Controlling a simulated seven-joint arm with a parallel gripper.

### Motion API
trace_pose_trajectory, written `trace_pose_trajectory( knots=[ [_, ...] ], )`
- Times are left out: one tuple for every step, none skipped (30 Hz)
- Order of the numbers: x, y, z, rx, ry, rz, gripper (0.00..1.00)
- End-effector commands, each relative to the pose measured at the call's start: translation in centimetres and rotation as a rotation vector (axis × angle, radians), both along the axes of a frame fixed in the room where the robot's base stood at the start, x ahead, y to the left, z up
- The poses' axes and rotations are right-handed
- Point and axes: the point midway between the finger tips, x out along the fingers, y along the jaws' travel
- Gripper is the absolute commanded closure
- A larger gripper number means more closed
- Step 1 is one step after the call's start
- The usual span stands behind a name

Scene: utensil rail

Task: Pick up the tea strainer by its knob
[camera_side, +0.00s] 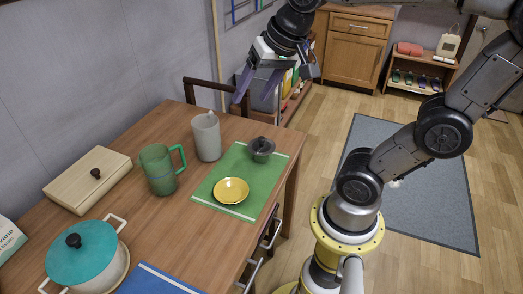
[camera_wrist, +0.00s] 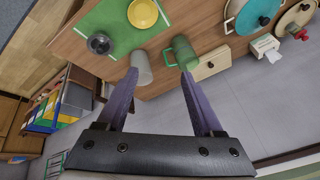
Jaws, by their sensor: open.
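The tea strainer appears to be the small dark grey round piece with a knob on top (camera_side: 261,149). It stands at the far right end of the green mat (camera_side: 213,194), behind a yellow dish (camera_side: 231,190). In the wrist view the strainer (camera_wrist: 99,43) is at upper left, outside the span of the fingers. My gripper (camera_side: 251,101) has two purple fingers, apart with nothing between them. It is in the air above the far end of the table, well above the strainer and apart from it. In the wrist view the gripper (camera_wrist: 160,74) points toward the mugs.
A wooden box (camera_side: 87,179), a teal lidded pot (camera_side: 82,256) and a blue mat (camera_side: 155,280) lie farther left. A chair (camera_side: 205,84) stands behind the table.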

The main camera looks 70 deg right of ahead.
Motion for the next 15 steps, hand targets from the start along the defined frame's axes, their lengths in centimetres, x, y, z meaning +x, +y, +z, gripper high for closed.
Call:
trace_pose_trajectory(
  knots=[
    [1.7, -1.1, -0.2, 0.025, 0.026, -0.080, 0.32],
    [2.6, -1.8, -0.3, 0.040, 0.038, -0.128, 0.32],
    [3.9, -2.9, -0.6, 0.060, 0.058, -0.194, 0.32],
    [4.9, -3.8, -0.9, 0.075, 0.071, -0.246, 0.32],
    [5.8, -4.8, -1.2, 0.090, 0.086, -0.298, 0.32],
    [7.0, -6.2, -1.9, 0.109, 0.108, -0.367, 0.32],
    [7.8, -7.3, -2.5, 0.123, 0.123, -0.417, 0.32],
    [8.6, -8.4, -3.1, 0.136, 0.140, -0.466, 0.32],
    [9.5, -10.0, -4.2, 0.152, 0.163, -0.530, 0.32],
    [10.1, -11.3, -5.0, 0.164, 0.180, -0.576, 0.32],
    [10.5, -12.5, -5.9, 0.175, 0.199, -0.619, 0.32],
    [11.0, -14.2, -7.2, 0.188, 0.224, -0.673, 0.32],
    [11.3, -15.4, -8.2, 0.197, 0.241, -0.710, 0.32],
    [11.5, -16.6, -9.2, 0.206, 0.259, -0.742, 0.32],
    [11.5, -18.0, -10.6, 0.216, 0.284, -0.777, 0.32]
  ],
)
